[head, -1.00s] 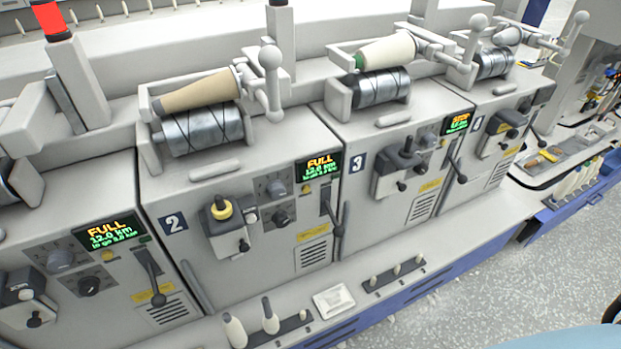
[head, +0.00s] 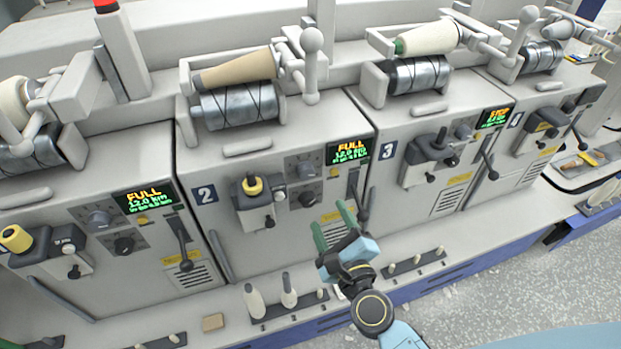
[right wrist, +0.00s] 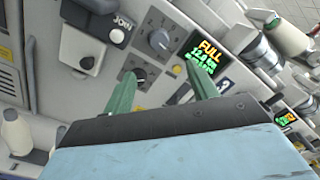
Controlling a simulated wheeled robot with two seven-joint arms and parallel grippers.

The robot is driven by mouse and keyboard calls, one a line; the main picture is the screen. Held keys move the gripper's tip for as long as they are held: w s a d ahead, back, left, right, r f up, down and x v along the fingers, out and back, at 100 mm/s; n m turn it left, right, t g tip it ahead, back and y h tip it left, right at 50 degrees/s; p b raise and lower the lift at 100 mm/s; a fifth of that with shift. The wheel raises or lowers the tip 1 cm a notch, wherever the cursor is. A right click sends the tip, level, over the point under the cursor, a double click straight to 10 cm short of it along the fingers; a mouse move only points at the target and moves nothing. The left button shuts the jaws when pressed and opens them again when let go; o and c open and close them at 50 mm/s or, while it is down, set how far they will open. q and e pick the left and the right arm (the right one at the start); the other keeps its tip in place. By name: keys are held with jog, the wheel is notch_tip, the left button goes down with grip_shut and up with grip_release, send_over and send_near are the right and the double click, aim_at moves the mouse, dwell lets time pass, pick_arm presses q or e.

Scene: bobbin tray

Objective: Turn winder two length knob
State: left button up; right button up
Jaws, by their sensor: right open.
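Winder two (head: 225,218), with a blue "2" plate, stands mid-left in the head view. Its panel has a grey upper knob (head: 304,167) and a black lower knob (head: 307,197) beside a lit display (head: 349,151) reading FULL. I cannot read which knob is for length. In the right wrist view, the upper knob (right wrist: 159,40) and lower knob (right wrist: 139,75) both show. My right gripper (head: 331,222) is open and empty, its green fingers pointing at the panel just below the knobs. In the right wrist view, the gripper (right wrist: 160,78) has the lower knob near its left fingertip. My left gripper is out of view.
A black lever (head: 363,208) hangs right of the knobs, close to my right gripper. A yellow-capped unit (head: 253,198) sits left of them. Small bobbins (head: 289,290) stand on the ledge below. Winder three (head: 415,180) is to the right.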

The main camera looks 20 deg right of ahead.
aim_at(309, 176)
jog(key=w, duration=1.1)
jog(key=shift+a, duration=0.2)
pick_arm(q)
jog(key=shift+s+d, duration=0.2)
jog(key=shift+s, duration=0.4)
pick_arm(e)
jog(key=shift+w, duration=0.85)
jog(key=c, duration=1)
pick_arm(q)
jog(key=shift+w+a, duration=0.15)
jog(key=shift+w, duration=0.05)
